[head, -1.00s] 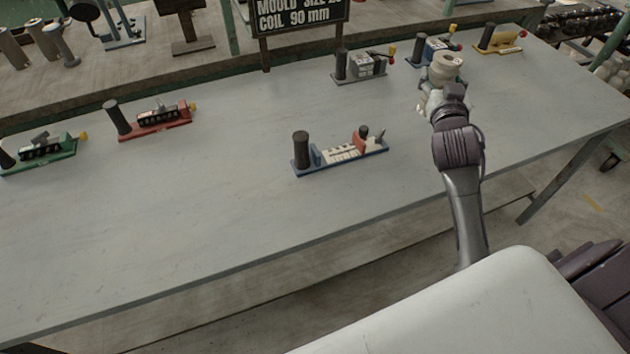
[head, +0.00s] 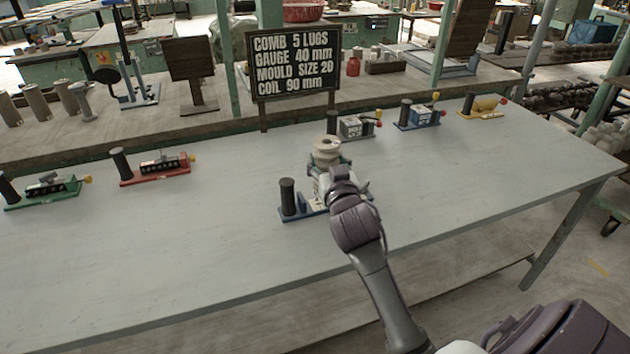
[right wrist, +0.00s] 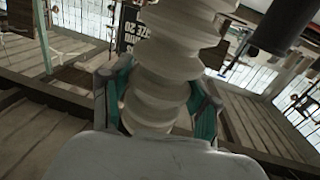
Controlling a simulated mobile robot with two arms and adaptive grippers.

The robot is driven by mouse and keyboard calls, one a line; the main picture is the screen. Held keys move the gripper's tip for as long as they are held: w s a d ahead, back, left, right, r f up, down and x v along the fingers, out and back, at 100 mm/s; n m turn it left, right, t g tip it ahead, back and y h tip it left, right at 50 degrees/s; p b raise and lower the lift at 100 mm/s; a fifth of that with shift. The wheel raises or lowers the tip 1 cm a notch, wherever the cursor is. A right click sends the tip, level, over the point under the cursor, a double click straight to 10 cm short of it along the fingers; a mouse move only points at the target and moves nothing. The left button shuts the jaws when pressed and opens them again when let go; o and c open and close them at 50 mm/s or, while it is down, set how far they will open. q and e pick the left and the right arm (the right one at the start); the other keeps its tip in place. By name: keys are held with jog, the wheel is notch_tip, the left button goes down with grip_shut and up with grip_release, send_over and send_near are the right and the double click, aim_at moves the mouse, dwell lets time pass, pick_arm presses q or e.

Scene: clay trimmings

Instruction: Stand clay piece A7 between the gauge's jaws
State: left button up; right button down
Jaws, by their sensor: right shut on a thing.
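The held clay piece (head: 327,150) is a pale, ribbed, spool-like form. It fills the middle of the right wrist view (right wrist: 168,65), between teal-lined fingers; no A7 label is readable. My right gripper (head: 328,168) is shut on its lower part and holds it roughly upright. The blue gauge (head: 302,204), with a dark post (head: 287,196) at its left end, is on the table. My gripper and clay overlap it in the head view and hide its middle and most of its right end. I cannot tell the clay's height above it. My left gripper is not in view.
Green (head: 45,188), red (head: 155,170), grey (head: 355,127), blue (head: 420,115) and yellow (head: 484,107) devices stand along the table (head: 480,170). A black sign (head: 293,65) reads "GAUGE 40 mm" among other lines. The table's right part and front left are clear.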

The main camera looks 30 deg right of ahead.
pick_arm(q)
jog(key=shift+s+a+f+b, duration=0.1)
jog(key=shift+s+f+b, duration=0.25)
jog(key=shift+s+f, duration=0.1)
pick_arm(e)
jog(key=shift+w+a+f, duration=0.1)
jog(key=shift+w+f, duration=0.45)
jog(key=shift+f, duration=0.4)
jog(key=shift+w+a+f, duration=0.15)
jog(key=shift+w+f, duration=0.35)
jog(key=shift+f, duration=0.45)
jog(key=shift+w+a+f, duration=0.1)
jog(key=shift+w+f, duration=0.45)
jog(key=shift+f, duration=0.4)
jog(key=shift+f, duration=0.15)
jog(key=c, duration=0.6)
grip_release()
jog(key=shift+f, duration=0.1)
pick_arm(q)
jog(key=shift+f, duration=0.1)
pick_arm(e)
jog(key=shift+o, duration=0.2)
